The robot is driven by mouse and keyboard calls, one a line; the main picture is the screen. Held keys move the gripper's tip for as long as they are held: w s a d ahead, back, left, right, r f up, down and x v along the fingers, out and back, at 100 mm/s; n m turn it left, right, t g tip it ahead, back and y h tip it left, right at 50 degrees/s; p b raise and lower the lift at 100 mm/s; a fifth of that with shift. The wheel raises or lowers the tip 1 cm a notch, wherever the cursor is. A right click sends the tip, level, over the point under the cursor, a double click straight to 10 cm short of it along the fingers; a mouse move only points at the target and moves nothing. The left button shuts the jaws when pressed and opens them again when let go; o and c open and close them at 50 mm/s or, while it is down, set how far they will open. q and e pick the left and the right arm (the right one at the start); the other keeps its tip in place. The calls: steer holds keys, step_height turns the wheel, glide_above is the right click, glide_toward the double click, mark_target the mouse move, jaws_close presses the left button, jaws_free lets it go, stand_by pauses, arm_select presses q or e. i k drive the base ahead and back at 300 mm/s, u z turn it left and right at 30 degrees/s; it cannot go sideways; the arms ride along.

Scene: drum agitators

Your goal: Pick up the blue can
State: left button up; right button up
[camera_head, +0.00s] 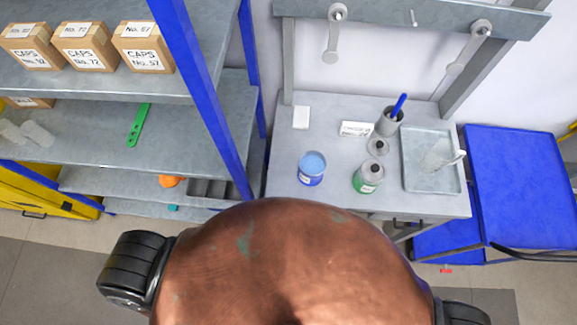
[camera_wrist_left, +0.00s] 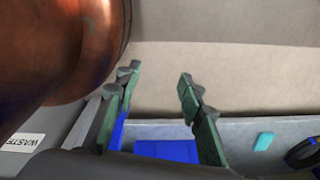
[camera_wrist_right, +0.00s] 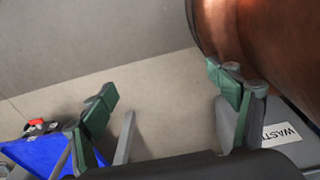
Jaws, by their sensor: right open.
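The blue can (camera_head: 311,170) stands upright on the grey workbench (camera_head: 340,195), left of a green-labelled can (camera_head: 367,178). Its top looks light blue. Neither gripper shows in the head view, and the can does not show in either wrist view. My left gripper (camera_wrist_left: 157,82) has its green-padded fingers spread with nothing between them. My right gripper (camera_wrist_right: 160,83) is also spread and empty. Both hang over the floor, away from the can.
The bench also holds a grey cup with a blue-handled tool (camera_head: 388,121), a small card and a grey tray (camera_head: 431,185) at the right. A blue cart (camera_head: 520,190) stands right of the bench. Shelves with CAPS boxes (camera_head: 88,50) and a blue post (camera_head: 205,100) stand left.

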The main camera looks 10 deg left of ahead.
mark_target(313, 164)
steer(key=u, duration=1.7)
steer(key=k, duration=2.4)
steer(key=z, duration=1.3)
steer(key=i, duration=1.05)
steer(key=u, duration=0.05)
